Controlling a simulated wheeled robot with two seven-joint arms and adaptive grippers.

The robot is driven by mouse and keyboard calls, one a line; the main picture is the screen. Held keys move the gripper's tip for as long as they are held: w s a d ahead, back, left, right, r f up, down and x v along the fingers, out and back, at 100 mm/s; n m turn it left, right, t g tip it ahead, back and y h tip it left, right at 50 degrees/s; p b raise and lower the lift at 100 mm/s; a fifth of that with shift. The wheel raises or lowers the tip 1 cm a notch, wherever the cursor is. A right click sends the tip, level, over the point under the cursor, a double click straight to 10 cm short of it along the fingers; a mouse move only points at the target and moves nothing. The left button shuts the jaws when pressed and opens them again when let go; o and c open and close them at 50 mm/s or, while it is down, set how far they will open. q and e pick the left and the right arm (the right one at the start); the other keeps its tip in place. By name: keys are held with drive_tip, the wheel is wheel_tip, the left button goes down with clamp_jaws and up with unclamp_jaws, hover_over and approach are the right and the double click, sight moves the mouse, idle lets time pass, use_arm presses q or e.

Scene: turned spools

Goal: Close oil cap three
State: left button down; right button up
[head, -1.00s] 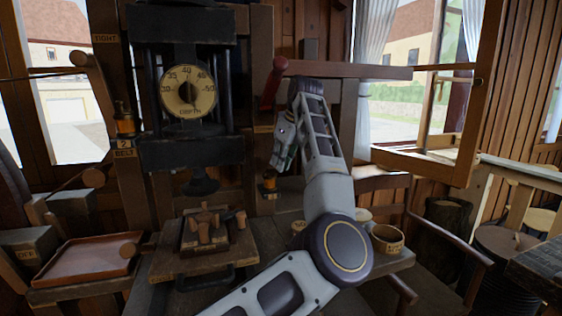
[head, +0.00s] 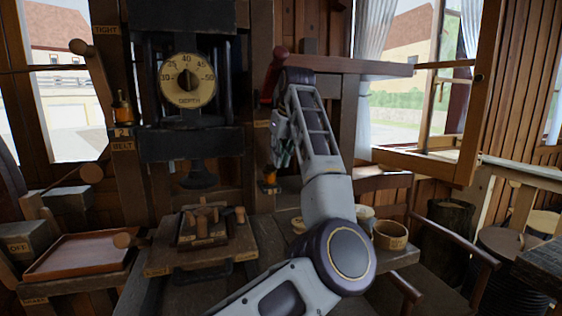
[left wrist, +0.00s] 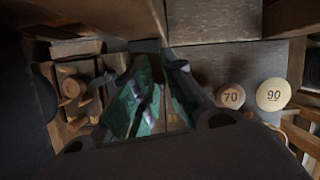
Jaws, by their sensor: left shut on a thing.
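My left gripper (head: 279,158) hangs at the right post of the press, just above a small amber oil cup (head: 269,184) with a dark base. Its green-padded fingers (left wrist: 158,108) fill the middle of the left wrist view. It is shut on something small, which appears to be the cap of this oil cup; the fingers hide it. No number shows on this cup. Another amber oil cup (head: 122,109), upright with a label reading 2 below it, is on the left post. My right gripper is out of view.
A round depth dial (head: 188,81) is on the press. Below stands a board with wooden pegs (head: 211,218). Round pieces marked 70 (left wrist: 231,95) and 90 (left wrist: 273,94) lie nearby.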

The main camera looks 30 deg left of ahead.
use_arm(q)
drive_tip(key=shift+s+m, duration=0.15)
drive_tip(key=shift+m, duration=0.15)
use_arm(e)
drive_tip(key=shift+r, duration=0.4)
use_arm(q)
drive_tip(key=c, duration=1.4)
unclamp_jaws()
drive_tip(key=shift+c, duration=0.2)
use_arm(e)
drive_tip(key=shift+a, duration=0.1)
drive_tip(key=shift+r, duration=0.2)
